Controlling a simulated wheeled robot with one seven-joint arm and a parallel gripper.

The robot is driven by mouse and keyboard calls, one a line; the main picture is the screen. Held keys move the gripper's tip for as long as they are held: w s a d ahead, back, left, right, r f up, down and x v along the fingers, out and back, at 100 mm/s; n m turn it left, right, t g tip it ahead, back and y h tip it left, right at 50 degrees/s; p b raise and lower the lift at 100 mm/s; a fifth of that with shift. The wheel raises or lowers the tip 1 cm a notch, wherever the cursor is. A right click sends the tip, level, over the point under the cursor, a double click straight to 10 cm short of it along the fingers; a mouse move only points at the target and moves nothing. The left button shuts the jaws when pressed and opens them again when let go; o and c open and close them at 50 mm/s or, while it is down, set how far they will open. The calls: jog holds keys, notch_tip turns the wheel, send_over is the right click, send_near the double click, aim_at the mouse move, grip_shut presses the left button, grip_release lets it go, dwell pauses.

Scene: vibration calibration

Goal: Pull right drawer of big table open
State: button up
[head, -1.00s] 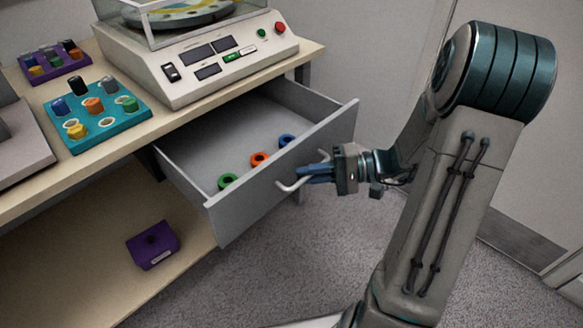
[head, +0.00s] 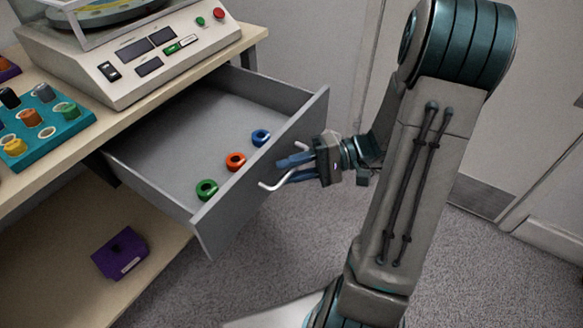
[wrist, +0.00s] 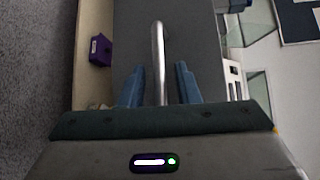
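The right drawer of the big table is pulled well out, its grey front panel (head: 262,160) tilted across the head view. The drawer's curved metal handle (head: 274,185) sticks out from this front; it also shows in the wrist view (wrist: 159,60). My gripper (head: 292,163) is at the handle, outside the drawer. In the wrist view my gripper (wrist: 160,88) has its blue fingers apart, one on each side of the handle bar, with a visible gap on both sides. The big table (head: 150,117) stands behind at the left.
Green (head: 206,190), orange (head: 236,161) and blue (head: 261,138) rings lie in the drawer. A calibration machine (head: 140,60) and a teal tray (head: 65,133) stand on the table. A purple box (head: 120,252) is on the lower shelf. Carpeted floor is free before the drawer.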

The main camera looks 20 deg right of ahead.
jog(key=s+d+r+p, duration=0.1)
jog(key=d+r+p, duration=0.1)
jog(key=d, duration=1.1)
jog(key=shift+s+d+p, duration=0.2)
jog(key=shift+d+p, duration=0.15)
jog(key=shift+p, duration=0.05)
jog(key=s+a+r+n+h+p, duration=0.1)
jog(key=a+r+h+p, duration=0.3)
jog(key=r+p, duration=0.4)
jog(key=s+a+r+h+p, duration=0.3)
jog(key=a+r+h+p, duration=0.2)
jog(key=r, duration=0.6)
jog(key=s+a+r+n+t+h+p, duration=0.1)
jog(key=a+r+h+p, duration=0.4)
jog(key=r+p, duration=0.5)
jog(key=shift+s+r+n+h+p, duration=0.3)
jog(key=shift+s+h+p, duration=0.45)
jog(key=shift+h, duration=0.45)
